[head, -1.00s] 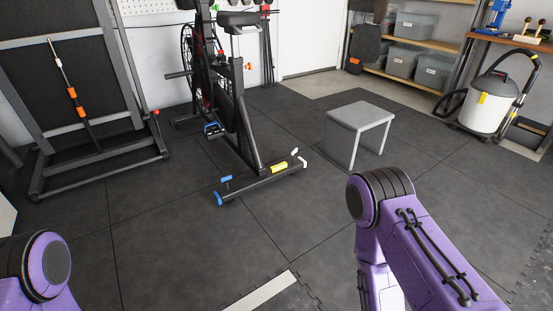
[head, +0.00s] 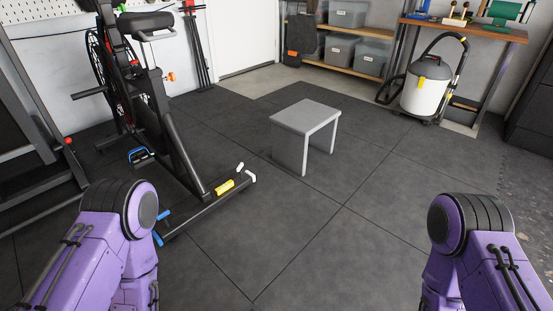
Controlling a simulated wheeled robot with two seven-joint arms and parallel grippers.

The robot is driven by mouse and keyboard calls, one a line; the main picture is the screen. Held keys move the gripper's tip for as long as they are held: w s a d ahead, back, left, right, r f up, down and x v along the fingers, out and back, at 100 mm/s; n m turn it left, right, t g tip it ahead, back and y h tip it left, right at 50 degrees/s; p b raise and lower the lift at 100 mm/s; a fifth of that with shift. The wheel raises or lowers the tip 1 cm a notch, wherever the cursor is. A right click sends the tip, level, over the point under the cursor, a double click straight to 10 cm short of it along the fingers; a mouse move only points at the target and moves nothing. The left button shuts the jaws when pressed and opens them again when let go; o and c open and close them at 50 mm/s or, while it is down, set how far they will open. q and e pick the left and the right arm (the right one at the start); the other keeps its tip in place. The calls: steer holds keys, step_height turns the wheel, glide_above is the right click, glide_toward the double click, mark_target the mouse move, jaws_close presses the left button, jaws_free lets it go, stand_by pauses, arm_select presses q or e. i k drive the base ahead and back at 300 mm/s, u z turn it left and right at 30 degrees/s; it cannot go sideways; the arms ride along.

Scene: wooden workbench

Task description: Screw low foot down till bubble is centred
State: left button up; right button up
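An exercise bike (head: 172,140) stands on the floor at left, its floor bar (head: 204,207) running across its near end. A yellow piece (head: 225,187), possibly the level, lies on the bar near its right end; its bubble is too small to make out. A white foot (head: 250,177) is at the bar's right end. A blue foot (head: 157,239) is at the left end, partly hidden by my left arm. I cannot tell which foot is low. Only upper parts of my arms show at the lower left and lower right; both grippers are out of view.
A grey stool (head: 305,117) stands right of the bike. A white and grey vacuum (head: 425,88) is by a wooden bench (head: 470,30) at back right. A shelf with grey bins (head: 340,51) is at the back. A dark rack frame (head: 50,140) is at left. The front middle floor is clear.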

mark_target(240, 168)
steer(key=z, duration=0.1)
steer(key=i, duration=0.9)
steer(key=u, duration=0.35)
